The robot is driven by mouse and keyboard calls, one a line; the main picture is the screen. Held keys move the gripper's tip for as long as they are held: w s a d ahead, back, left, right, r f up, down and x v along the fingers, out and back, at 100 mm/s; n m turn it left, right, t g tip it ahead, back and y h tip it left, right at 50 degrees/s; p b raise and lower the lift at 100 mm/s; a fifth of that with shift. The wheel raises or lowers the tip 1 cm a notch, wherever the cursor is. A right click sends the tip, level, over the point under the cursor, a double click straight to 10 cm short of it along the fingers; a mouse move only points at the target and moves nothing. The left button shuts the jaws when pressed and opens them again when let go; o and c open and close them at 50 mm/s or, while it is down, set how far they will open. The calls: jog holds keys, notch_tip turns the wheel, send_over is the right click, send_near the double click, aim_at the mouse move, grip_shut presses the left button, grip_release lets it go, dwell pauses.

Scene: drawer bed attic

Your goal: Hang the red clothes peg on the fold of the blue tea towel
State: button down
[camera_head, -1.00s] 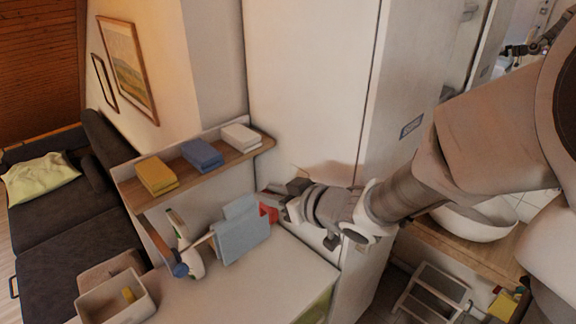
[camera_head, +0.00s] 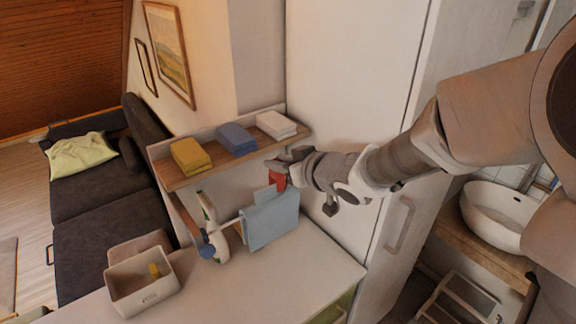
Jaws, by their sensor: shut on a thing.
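The red clothes peg (camera_head: 279,179) is at the tips of my gripper (camera_head: 276,167), which is shut on it. The peg hangs down from the fingers, at the upper right edge of the blue tea towel (camera_head: 270,222). The light blue towel hangs folded over a rail above the white counter. In this view the peg overlaps the towel's fold at its right end. I cannot tell whether the peg touches the fold or straddles it.
A wooden shelf (camera_head: 180,181) behind carries folded yellow (camera_head: 190,156), blue (camera_head: 237,139) and white cloths (camera_head: 275,124). A beige bin (camera_head: 140,284) with a yellow thing inside stands at left on the counter (camera_head: 310,262). A tall white cabinet (camera_head: 345,85) stands behind my gripper.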

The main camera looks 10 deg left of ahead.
jog(key=shift+w+a+b, duration=0.4)
jog(key=shift+w+a, duration=0.7)
jog(key=shift+a, duration=0.3)
jog(key=shift+f+b, duration=1.75)
jog(key=shift+f, duration=0.5)
jog(key=c, duration=0.6)
grip_release()
